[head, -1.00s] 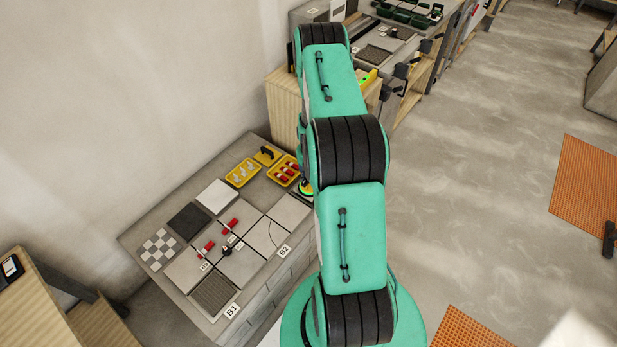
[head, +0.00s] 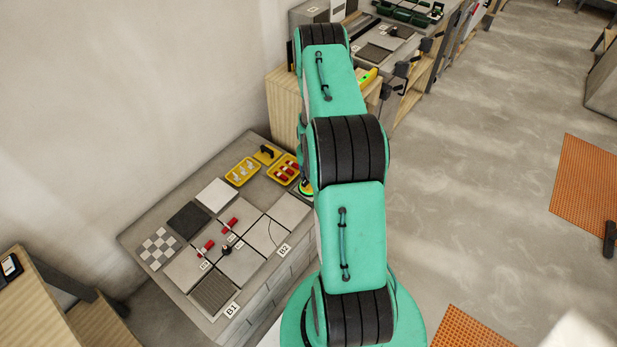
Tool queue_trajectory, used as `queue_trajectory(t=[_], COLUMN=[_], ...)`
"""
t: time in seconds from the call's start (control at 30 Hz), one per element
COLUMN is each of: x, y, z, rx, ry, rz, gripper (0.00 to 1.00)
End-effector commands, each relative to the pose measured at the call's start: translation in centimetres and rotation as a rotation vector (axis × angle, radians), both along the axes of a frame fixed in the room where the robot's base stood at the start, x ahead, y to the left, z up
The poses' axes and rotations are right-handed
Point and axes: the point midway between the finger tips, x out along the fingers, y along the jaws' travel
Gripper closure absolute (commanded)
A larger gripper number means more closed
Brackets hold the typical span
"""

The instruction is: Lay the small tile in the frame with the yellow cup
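My gripper is not visible; my green arm covers the middle of the head view. I cannot tell which piece is the small tile. A white tile (head: 216,194), a dark tile (head: 189,218) and a checkered tile (head: 158,248) lie along the back of the near bench. A ribbed grey tile (head: 213,292) lies at its front left corner. No frame with a yellow cup can be made out. A small round yellow-green and black thing (head: 306,188) shows beside my arm, partly hidden by it.
Large grey tiles (head: 241,265) with red pieces (head: 230,225) cover the near bench. Yellow trays (head: 243,172) stand at its far end. A farther bench holds a grey panel (head: 377,54) and green bins (head: 410,14). The floor (head: 480,190) to the right is mostly clear.

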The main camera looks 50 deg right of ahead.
Motion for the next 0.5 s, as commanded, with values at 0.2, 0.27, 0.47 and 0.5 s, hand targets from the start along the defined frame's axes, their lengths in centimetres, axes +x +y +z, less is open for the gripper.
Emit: queue_trajectory(t=[0.2, 0.27, 0.47, 0.5], x=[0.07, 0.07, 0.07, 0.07], y=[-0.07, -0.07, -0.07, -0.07], z=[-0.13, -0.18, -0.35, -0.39], rx=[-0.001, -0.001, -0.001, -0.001], ry=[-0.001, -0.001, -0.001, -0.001], rz=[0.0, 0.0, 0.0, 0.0], gripper=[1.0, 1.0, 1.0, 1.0])
